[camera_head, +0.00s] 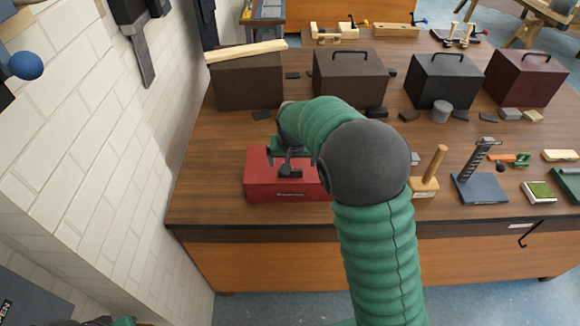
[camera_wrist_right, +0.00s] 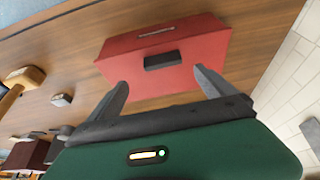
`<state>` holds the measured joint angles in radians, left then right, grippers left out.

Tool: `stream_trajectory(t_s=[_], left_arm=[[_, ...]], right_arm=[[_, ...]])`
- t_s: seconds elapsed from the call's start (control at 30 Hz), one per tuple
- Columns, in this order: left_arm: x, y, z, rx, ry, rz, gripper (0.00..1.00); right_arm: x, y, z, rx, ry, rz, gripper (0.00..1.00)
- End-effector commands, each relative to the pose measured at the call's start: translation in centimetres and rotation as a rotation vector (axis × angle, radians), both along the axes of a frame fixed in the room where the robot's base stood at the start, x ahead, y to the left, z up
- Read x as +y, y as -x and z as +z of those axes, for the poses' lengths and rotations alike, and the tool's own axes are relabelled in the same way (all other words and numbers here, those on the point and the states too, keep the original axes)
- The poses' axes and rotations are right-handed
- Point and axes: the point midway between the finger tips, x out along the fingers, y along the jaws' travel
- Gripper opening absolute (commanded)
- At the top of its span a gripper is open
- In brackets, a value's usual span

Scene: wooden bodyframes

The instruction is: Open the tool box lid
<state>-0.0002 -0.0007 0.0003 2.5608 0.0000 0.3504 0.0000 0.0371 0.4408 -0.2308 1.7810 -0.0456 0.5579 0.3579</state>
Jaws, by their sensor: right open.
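The red tool box (camera_head: 262,189) sits on the wooden bench near its front left edge, and its lid looks closed. My right gripper (camera_head: 285,163) is over the box, and my arm hides the box's right part. In the right wrist view the right gripper (camera_wrist_right: 160,77) has its fingers apart, one on each side of the dark handle, with nothing held between them. I cannot tell whether they touch the box.
Several dark boxes with handles, such as the brown one (camera_head: 348,80), stand behind. A wooden-handled mallet (camera_head: 432,165) and a blue-based stand (camera_head: 480,188) are to the right. A white brick wall (camera_head: 90,130) bounds the left. Small dark blocks lie on the bench behind the tool box.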

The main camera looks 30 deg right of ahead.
Motion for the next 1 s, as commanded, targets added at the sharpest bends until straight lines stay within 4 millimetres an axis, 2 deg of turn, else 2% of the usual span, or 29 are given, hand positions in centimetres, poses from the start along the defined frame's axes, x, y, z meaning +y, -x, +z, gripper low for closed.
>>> stream_trajectory(t_s=[0.2,0.33,0.5,0.7,0.77,1.0], left_arm=[[0.0,0.0,1.1,-0.001,0.000,0.000,0.00],[0.0,0.0,1.5,-0.001,0.000,0.000,0.00],[0.0,0.0,1.6,-0.001,0.000,0.001,0.00],[0.0,0.0,1.5,0.000,0.000,0.000,0.00],[0.0,0.0,1.5,0.000,0.000,0.000,0.00],[0.0,0.0,1.5,-0.001,0.000,0.000,0.00]], right_arm=[[-1.0,-1.7,-5.1,0.004,0.001,0.001,0.95],[-1.5,-2.4,-7.1,0.000,0.000,0.001,0.95],[-1.7,-2.8,-8.2,-0.003,0.000,0.002,0.95],[-1.7,-3.0,-8.4,-0.002,0.000,0.002,0.95],[-1.7,-3.0,-8.4,-0.002,0.000,0.002,0.89],[-1.7,-2.9,-8.3,-0.002,0.000,0.002,0.58]])
